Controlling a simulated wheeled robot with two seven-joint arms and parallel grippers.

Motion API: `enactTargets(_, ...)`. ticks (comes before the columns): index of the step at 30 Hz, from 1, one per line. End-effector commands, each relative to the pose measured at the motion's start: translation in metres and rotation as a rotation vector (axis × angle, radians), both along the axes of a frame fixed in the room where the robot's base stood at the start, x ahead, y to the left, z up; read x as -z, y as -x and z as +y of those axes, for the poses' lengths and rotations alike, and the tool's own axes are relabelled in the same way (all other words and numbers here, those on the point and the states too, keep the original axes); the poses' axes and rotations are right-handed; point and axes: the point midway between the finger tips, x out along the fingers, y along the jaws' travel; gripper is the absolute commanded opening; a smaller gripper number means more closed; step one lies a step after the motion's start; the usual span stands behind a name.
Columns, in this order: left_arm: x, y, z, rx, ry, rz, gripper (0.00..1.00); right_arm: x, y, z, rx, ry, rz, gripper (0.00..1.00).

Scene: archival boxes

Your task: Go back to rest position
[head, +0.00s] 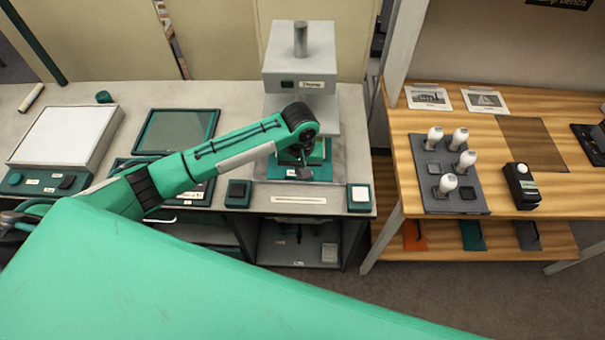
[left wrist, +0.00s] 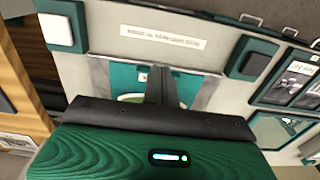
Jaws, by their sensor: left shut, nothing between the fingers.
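My left gripper (head: 304,173) is at the end of the green arm that reaches in from the left in the head view. It is in front of the press machine (head: 300,50), over the machine's green base plate (head: 318,174). In the left wrist view the gripper's fingers (left wrist: 161,88) are together with nothing between them. Behind them shows the green plate (left wrist: 205,88), partly hidden by the gripper body. I cannot tell whether the fingertips touch it. My right gripper is not in view.
A dark-topped pad (head: 237,193) and a white-topped pad (head: 360,196) flank the front label. A light board (head: 68,135) and a dark-screened panel (head: 178,131) lie to the left. A wooden bench (head: 450,122) on the right bears a rack of white-capped stamps (head: 430,190).

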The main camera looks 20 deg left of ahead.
Motion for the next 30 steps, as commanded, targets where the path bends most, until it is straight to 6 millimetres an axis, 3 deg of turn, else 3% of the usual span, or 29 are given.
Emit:
enactTargets(6, -0.005, 0.0, 0.0, 0.0, -0.001, 0.0, 0.0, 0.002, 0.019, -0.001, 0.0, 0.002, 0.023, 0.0)
enactTargets(13, 0.0, 0.01, -0.008, 0.035, 0.02, -0.005, 0.0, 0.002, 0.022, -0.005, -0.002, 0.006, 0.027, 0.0)
enactTargets(22, 0.011, 0.073, -0.052, 0.245, 0.151, -0.09, 0.0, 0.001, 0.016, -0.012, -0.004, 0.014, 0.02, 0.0)
enactTargets(30, 0.006, 0.127, -0.057, 0.364, 0.211, -0.206, 0.0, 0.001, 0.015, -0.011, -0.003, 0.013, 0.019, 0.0)
